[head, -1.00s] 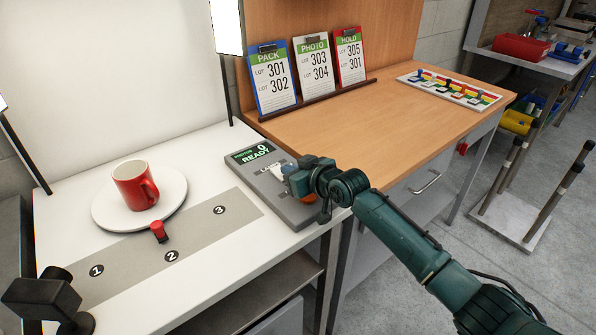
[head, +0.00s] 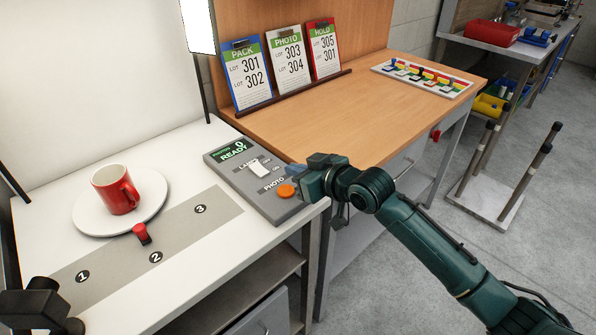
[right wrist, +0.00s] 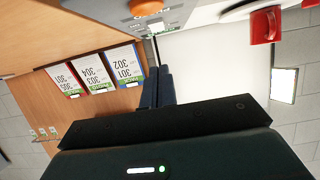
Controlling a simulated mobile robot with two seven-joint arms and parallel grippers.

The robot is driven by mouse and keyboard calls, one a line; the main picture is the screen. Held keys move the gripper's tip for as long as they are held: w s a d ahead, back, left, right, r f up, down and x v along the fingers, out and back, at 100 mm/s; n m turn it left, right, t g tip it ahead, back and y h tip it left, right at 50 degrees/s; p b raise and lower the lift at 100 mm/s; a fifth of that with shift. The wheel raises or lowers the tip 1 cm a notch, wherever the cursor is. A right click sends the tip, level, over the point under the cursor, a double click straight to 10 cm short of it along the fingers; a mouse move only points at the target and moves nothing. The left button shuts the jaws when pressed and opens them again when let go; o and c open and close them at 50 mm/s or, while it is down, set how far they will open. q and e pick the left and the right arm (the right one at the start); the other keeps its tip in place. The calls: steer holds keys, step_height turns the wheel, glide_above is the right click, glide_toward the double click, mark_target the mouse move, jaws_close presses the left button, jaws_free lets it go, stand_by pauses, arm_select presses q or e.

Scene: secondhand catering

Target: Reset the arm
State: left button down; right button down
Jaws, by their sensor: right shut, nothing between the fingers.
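My right gripper (head: 292,171) is shut and empty. It is beside the right edge of the grey control box (head: 240,200), in the air. Its shut dark fingers also show in the right wrist view (right wrist: 157,88). The box has a screen (head: 234,150) reading READY with a 0, a white lamp switch (head: 259,168) and an orange photo button (head: 286,191), all uncovered. The box also shows upside down in the wrist view (right wrist: 118,28). My left gripper is not in view.
A red mug (head: 114,192) stands on a white round plate (head: 150,210) on the white table, with a small red-topped piece (head: 141,233) nearby. Lot clipboards (head: 286,65) stand on the wooden desk (head: 350,110). A striped pegboard (head: 425,78) lies at its far right.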

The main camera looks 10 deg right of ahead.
steer(key=shift+s+d, duration=0.1)
steer(key=shift+s, duration=0.05)
stand_by(0.3)
steer(key=shift+m+h, duration=0.4)
steer(key=shift+m, duration=0.2)
steer(key=s+f, duration=0.1)
steer(key=f, duration=0.1)
steer(key=s+f, duration=0.4)
steer(key=f, duration=0.1)
steer(key=s+d+f+m+h, duration=0.1)
steer(key=s+d+f+h, duration=0.1)
steer(key=s+d+f, duration=0.2)
steer(key=s+d+f+m+g+h, duration=0.1)
steer(key=s+d+f, duration=0.3)
steer(key=s+f, duration=0.7)
steer(key=s+m+h, duration=0.1)
steer(key=s, duration=0.7)
steer(key=shift+f, duration=0.15)
